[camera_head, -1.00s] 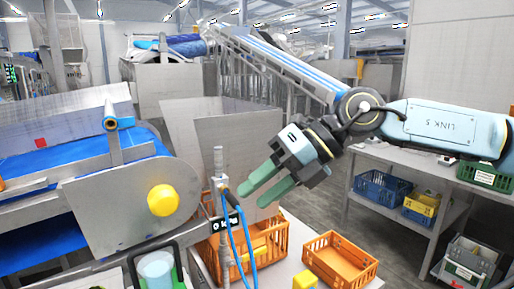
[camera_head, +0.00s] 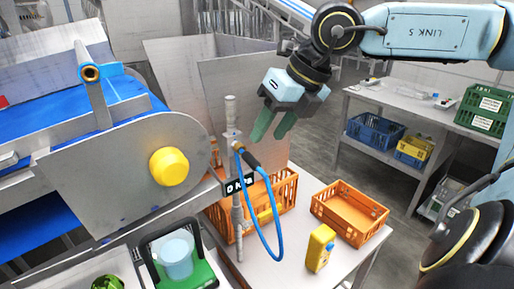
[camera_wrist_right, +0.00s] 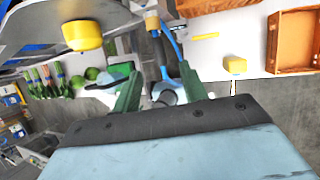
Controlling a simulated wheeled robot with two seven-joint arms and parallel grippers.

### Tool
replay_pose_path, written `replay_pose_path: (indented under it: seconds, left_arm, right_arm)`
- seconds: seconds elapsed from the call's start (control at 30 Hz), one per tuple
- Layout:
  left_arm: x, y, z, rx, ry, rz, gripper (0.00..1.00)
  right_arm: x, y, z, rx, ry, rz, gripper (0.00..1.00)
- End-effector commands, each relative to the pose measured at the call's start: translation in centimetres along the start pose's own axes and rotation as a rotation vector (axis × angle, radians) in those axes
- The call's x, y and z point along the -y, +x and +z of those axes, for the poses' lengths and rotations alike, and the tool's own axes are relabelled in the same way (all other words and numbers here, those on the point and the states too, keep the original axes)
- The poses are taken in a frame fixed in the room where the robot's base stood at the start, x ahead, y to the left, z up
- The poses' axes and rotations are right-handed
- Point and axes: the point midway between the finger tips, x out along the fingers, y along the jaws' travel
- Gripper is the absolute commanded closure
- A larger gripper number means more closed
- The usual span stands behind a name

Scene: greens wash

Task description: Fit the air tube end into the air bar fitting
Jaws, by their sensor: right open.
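A blue air tube (camera_head: 279,230) hangs in a loop by a vertical metal post (camera_head: 237,215). Its upper part meets a brass piece and a black sleeve (camera_head: 250,158) at the post; I cannot tell whether the sleeve is the tube's end. A blue bar with a brass ring (camera_head: 90,73) at its end sits above the conveyor, probably the air bar fitting. My right gripper (camera_head: 270,132) is open above and right of the sleeve, apparently apart from it. In the right wrist view the tube (camera_wrist_right: 174,42) runs beyond the green fingers (camera_wrist_right: 160,95). My left gripper is out of view.
A round yellow knob (camera_head: 169,167) sticks out of the conveyor's side plate. A "0 kPa" display (camera_head: 238,185) is by the post. A green scale-like box (camera_head: 200,272) is in front.

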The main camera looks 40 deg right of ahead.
Motion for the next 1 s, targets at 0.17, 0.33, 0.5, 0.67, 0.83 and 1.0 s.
replay_pose_path:
  seconds: [0.17, 0.33, 0.5, 0.67, 0.83, 1.0]
  left_arm:
    - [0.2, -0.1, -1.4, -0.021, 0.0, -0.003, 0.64]
    - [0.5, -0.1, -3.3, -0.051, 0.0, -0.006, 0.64]
    - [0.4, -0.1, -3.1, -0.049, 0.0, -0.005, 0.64]
    - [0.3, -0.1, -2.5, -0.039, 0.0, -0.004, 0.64]
    - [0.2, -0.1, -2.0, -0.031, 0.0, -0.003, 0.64]
    - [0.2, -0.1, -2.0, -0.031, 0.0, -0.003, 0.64]
  right_arm:
    - [0.0, 2.8, -0.1, -0.004, 0.0, -0.001, 0.57]
    - [0.0, 4.9, -0.1, -0.003, -0.001, 0.0, 0.57]
    - [0.0, 6.3, 0.0, -0.001, -0.001, 0.0, 0.57]
    - [0.0, 6.9, 0.0, 0.001, -0.001, 0.001, 0.57]
    - [0.0, 7.0, 0.0, 0.002, -0.001, 0.002, 0.57]
    - [0.0, 7.0, 0.0, 0.002, -0.001, 0.002, 0.62]
